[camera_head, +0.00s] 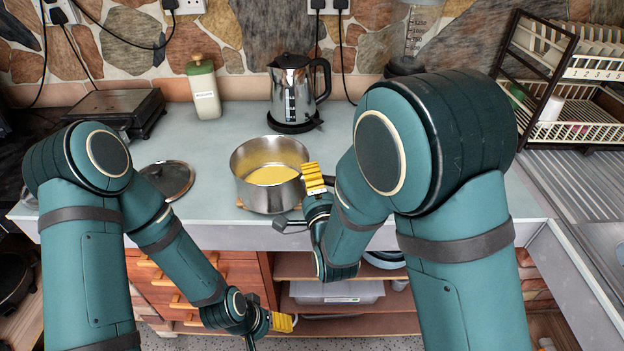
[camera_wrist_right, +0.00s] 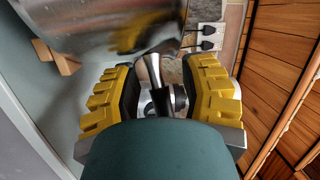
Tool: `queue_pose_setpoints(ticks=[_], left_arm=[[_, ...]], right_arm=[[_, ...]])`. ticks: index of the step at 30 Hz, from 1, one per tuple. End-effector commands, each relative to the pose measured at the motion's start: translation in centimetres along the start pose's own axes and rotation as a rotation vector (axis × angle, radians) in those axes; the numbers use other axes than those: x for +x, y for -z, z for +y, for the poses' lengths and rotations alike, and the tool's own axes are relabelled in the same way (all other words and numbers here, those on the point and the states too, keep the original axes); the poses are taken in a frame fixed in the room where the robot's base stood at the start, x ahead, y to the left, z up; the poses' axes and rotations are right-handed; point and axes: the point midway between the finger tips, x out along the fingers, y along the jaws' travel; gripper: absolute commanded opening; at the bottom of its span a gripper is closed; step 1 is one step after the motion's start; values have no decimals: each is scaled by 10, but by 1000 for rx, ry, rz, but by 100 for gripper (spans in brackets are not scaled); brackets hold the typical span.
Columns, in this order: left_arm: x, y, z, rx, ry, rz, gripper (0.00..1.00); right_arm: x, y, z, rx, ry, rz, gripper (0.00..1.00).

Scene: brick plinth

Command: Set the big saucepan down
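The big saucepan (camera_head: 247,191) is shiny metal with yellow content. In the head view it is upright near the counter's front edge, over a wooden trivet (camera_head: 239,205); whether it touches the trivet is hard to tell. My right gripper (camera_head: 318,190) is at the pan's right side. In the right wrist view the pan (camera_wrist_right: 95,25) fills the upper left, and its handle (camera_wrist_right: 155,75) runs between the yellow fingers of my right gripper (camera_wrist_right: 160,90). The fingers stand apart, with a gap showing beside the handle. My left gripper (camera_head: 283,322) is low, before the drawers; its opening is unclear.
A round lid (camera_head: 168,180) lies left of the pan. A kettle (camera_head: 292,90) and a pale bottle (camera_head: 204,90) stand behind, with a black scale-like appliance (camera_head: 118,108) at left. A dish rack (camera_head: 575,105) stands at right. Counter between lid and kettle is clear.

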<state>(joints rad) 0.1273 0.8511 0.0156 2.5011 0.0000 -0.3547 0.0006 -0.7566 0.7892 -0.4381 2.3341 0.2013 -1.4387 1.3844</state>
Motion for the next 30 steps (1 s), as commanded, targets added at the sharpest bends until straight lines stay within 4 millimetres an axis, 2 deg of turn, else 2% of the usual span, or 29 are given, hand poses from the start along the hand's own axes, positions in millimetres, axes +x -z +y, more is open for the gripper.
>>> queue_pose_setpoints(ticks=[11, 14, 20, 30], left_arm=[[0, 0, 0, 0, 0, 0, 67], [1, 0, 0, 0, 0, 0, 67], [4, 0, -1, 0, 0, 1, 67], [-40, 8, 15, -7, 2, 11, 67]], right_arm=[[-6, 0, 0, 0, -1, 1, 42], [-18, 0, 1, 1, -2, 1, 42], [-60, 0, 1, 1, -3, -1, 42], [-70, 0, -4, -7, -3, 4, 42]])
